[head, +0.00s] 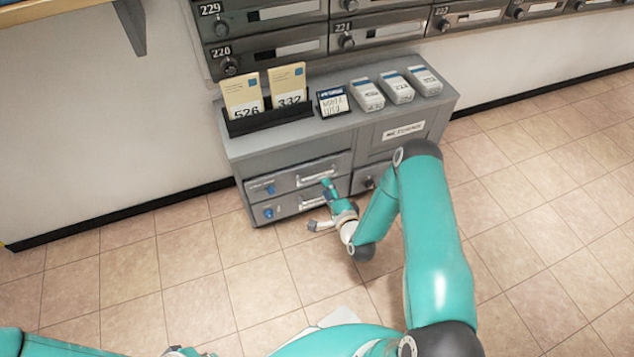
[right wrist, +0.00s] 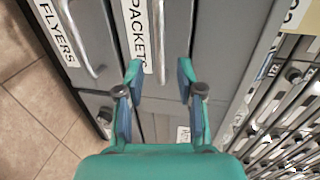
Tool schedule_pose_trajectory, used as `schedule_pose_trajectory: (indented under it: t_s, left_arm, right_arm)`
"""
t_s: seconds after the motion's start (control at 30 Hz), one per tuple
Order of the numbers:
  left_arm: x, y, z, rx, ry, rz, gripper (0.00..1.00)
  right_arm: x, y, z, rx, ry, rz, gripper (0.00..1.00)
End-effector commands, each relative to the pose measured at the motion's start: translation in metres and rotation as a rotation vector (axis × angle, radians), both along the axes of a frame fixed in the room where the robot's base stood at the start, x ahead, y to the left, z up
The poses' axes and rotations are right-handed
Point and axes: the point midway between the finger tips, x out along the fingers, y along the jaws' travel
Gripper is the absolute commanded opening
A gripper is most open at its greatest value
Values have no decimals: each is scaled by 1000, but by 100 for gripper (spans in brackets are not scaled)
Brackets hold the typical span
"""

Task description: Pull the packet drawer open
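The packet drawer (head: 342,163) is the upper of two grey drawers in the left half of the cabinet; it looks shut. Its PACKETS label (right wrist: 137,35) and metal bar handle (right wrist: 160,40) show in the right wrist view. My right gripper (head: 321,205) is in front of the drawers in the head view. In the right wrist view the gripper (right wrist: 158,78) is open, with one finger on each side of the handle's line. I cannot tell whether the fingers touch the handle.
The FLYERS drawer (head: 296,206) is just below. The cabinet top (head: 335,122) holds a card rack (head: 270,119), a small sign (head: 333,101) and several white boxes (head: 397,88). Mailboxes (head: 290,30) hang above. The tiled floor (head: 180,265) in front is clear.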

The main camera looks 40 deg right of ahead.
Motion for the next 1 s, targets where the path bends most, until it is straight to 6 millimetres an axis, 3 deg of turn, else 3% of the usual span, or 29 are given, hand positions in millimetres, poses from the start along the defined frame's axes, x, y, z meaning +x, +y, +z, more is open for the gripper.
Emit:
schedule_pose_trajectory:
  t_s: [0.1,0.3,0.77,1.0]
  left_arm:
    - [0,0,-11,0,0,0,0]
    - [0,0,-18,0,0,0,0]
    - [0,0,-20,0,0,0,0]
    - [0,0,-20,0,0,0,0]
  right_arm:
    - [24,-5,-8,-2,-3,1,37]
    - [51,-12,-12,0,-2,0,37]
    - [61,-15,-13,1,1,-1,37]
    - [60,-15,-13,1,1,-1,0]
